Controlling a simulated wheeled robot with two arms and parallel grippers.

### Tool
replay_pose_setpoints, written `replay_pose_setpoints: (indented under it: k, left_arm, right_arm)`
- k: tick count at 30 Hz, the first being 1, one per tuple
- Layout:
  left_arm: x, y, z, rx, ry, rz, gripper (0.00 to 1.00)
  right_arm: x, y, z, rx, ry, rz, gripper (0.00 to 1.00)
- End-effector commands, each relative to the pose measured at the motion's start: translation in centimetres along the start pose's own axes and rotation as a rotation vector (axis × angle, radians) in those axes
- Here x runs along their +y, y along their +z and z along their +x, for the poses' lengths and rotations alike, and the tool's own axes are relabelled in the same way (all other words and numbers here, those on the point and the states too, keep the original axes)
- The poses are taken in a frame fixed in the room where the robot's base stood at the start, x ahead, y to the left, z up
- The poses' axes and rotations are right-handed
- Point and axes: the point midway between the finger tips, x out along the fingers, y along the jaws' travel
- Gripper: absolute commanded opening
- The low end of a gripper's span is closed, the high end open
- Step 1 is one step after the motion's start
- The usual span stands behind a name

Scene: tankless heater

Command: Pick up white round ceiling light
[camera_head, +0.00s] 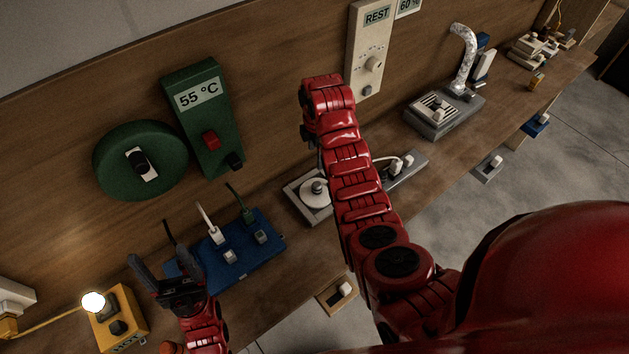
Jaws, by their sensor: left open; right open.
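A blue block (262,225) with plugs and cables lies between my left gripper and the disc. A yellow box (130,300) with a glowing bulb (93,302) is at lower left. Green controls (215,95) are on the wooden wall. A grey unit (460,118) stands farther right.

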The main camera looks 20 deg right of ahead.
Motion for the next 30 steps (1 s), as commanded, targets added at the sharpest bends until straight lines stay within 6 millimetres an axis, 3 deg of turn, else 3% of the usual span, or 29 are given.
replay_pose_setpoints:
  k: [2,4,12,19,30]
  left_arm:
    - [0.0,0.0,0.1,0.0,0.0,0.0,0.75]
    - [0.0,0.1,-0.7,0.0,0.0,0.0,0.75]
    - [0.3,1.0,-5.9,0.0,0.0,0.0,0.75]
    - [0.5,1.6,-9.7,0.0,0.0,0.0,0.75]
    - [0.4,1.4,-8.3,0.0,0.0,0.0,0.75]
  right_arm:
    - [-0.8,-0.1,-0.7,0.008,-0.041,-0.022,0.76]
    - [-1.2,-0.2,-0.1,0.012,-0.06,-0.033,0.76]
    - [-1.6,-0.3,5.7,0.013,-0.062,-0.034,0.76]
    - [-1.7,-0.3,9.6,0.012,-0.059,-0.034,0.76]
    - [-1.7,-0.2,11.4,0.011,-0.059,-0.033,0.76]
